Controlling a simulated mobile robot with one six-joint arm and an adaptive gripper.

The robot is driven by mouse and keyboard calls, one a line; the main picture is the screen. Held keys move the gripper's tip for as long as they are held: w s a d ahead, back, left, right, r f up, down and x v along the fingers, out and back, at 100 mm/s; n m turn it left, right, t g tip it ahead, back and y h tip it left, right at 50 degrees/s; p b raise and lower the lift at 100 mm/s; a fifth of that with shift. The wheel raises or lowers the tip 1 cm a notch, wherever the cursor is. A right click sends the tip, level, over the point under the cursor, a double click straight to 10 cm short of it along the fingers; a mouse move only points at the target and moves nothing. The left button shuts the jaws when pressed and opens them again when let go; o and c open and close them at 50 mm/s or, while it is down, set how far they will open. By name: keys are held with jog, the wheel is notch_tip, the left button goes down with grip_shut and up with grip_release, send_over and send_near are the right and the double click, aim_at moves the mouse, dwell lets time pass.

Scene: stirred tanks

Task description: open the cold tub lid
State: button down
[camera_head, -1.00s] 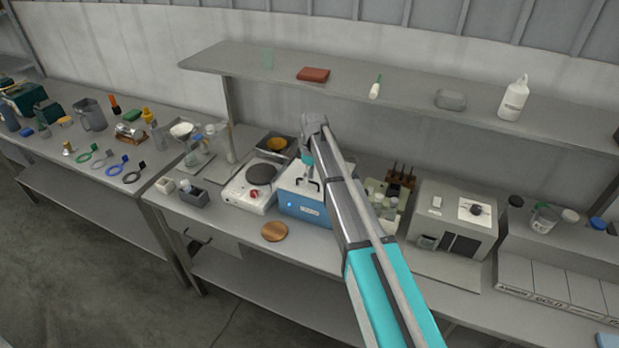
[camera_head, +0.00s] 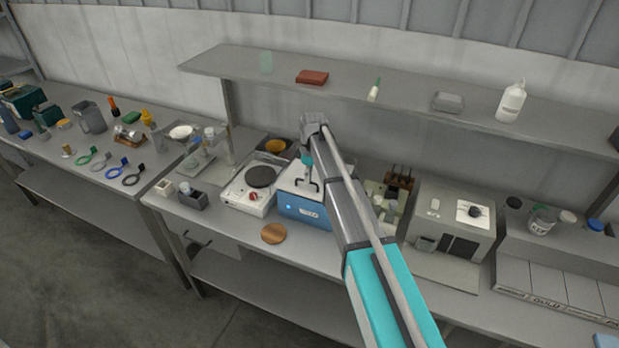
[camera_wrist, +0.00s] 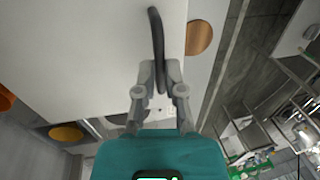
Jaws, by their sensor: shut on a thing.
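The cold tub is a blue box (camera_head: 303,211) on the bench, with a pale lid (camera_head: 290,178) on top. A dark handle (camera_head: 309,186) stands up from the lid. In the wrist view the lid (camera_wrist: 80,50) fills the upper left, and the dark curved handle (camera_wrist: 157,35) runs down between my fingertips. My gripper (camera_wrist: 159,78) is shut on that handle. In the head view my arm hides the tub's right side and most of my gripper. I cannot tell whether the lid is raised from the tub.
A white hotplate (camera_head: 250,192) stands close to the tub's left. A copper disc (camera_head: 273,233) lies in front. A grey instrument (camera_head: 453,222) stands to the right, past a rack with bottles. A shelf (camera_head: 400,97) runs above and behind.

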jog(key=w+d+r+p, duration=0.2)
jog(key=w+r+p, duration=0.5)
jog(key=r+p, duration=0.2)
jog(key=shift+d+r, duration=0.35)
jog(key=shift+r, duration=0.3)
jog(key=c, duration=0.7)
grip_release()
jog(key=shift+w+f, duration=0.25)
jog(key=shift+f, duration=0.1)
jog(key=shift+s, duration=0.1)
jog(key=shift+r, duration=0.15)
